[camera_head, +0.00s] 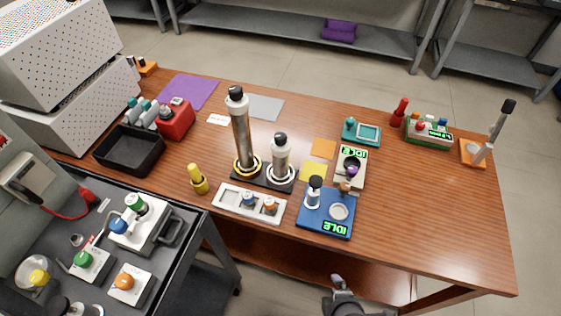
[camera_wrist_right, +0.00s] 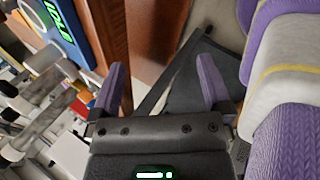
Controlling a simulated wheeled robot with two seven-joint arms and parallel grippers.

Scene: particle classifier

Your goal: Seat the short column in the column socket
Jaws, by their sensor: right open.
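A short metal column (camera_head: 281,152) with a dark cap stands upright in a light ring on the black rack (camera_head: 262,179), just right of the taller metal column (camera_head: 240,125), which has a yellow ring at its foot. I cannot tell for certain which part is the column socket; a blue station (camera_head: 318,221) with an IDLE display has a round light pad (camera_head: 339,211) on top. My right gripper (camera_head: 342,283) is at the bottom of the head view, off the table's front edge and away from the columns. Its purple fingers (camera_wrist_right: 162,82) are open and empty. My left gripper is not in view.
A white tray (camera_head: 240,209) with small knobbed pieces lies in front of the rack. A yellow bottle (camera_head: 198,180) stands left of it. A pale IDLE device (camera_head: 350,168) is behind the blue station. The table's right front area is clear.

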